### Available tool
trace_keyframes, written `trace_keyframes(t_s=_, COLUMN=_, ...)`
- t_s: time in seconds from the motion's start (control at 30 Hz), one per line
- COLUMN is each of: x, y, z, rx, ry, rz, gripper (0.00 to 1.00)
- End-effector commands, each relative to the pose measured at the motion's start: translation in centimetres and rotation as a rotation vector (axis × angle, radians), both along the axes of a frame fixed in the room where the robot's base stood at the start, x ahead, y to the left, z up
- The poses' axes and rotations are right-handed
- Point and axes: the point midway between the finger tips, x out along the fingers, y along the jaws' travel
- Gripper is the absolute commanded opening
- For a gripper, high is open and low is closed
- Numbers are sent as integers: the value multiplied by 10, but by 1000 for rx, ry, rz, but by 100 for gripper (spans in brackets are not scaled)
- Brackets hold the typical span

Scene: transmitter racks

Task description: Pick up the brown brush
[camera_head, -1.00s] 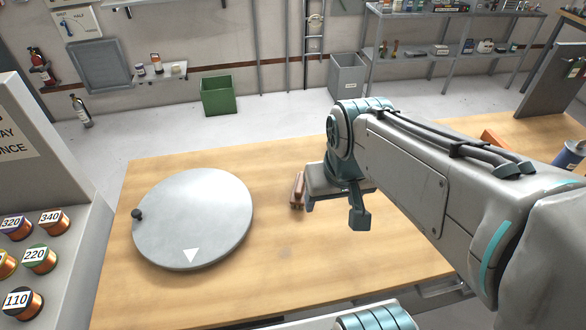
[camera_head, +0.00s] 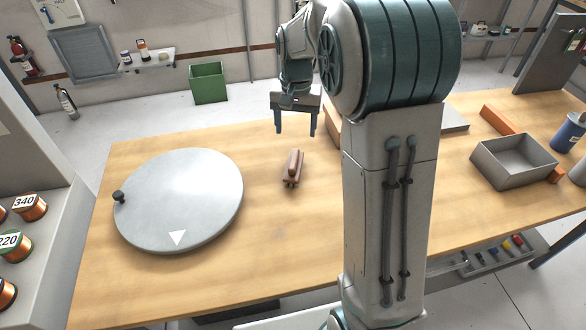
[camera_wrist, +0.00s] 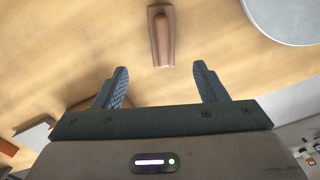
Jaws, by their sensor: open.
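The brown brush (camera_head: 293,168) lies on the wooden table, to the right of the round grey turntable, with its length running roughly away from me. It also shows in the wrist view (camera_wrist: 160,36) at top centre, beyond the fingertips and in line with the space between them. My gripper (camera_head: 295,134) is open and empty. It hangs above the table on the far side of the brush, apart from it. Both fingers also show in the wrist view (camera_wrist: 162,72), spread wide with nothing between them.
The round grey turntable (camera_head: 180,200) with a dark knob fills the table's left part. A grey open box (camera_head: 513,160), an orange block (camera_head: 497,120) and a blue container (camera_head: 568,132) stand at the right. Bare wood surrounds the brush.

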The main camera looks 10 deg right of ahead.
Motion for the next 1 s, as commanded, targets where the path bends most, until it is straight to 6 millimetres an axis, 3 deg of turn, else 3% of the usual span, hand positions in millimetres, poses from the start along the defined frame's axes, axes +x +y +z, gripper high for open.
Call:
trace_keyframes(t_s=0.23, x=10, y=0, z=-21, rx=-2, ry=13, rz=-16, gripper=65)
trace_keyframes(t_s=0.6, x=9, y=1, z=-87, rx=-1, ry=12, rz=-15, gripper=65)
trace_keyframes(t_s=0.83, x=8, y=1, z=-103, rx=-1, ry=12, rz=-15, gripper=65)
trace_keyframes(t_s=1.0, x=6, y=3, z=-129, rx=-2, ry=14, rz=-15, gripper=65)
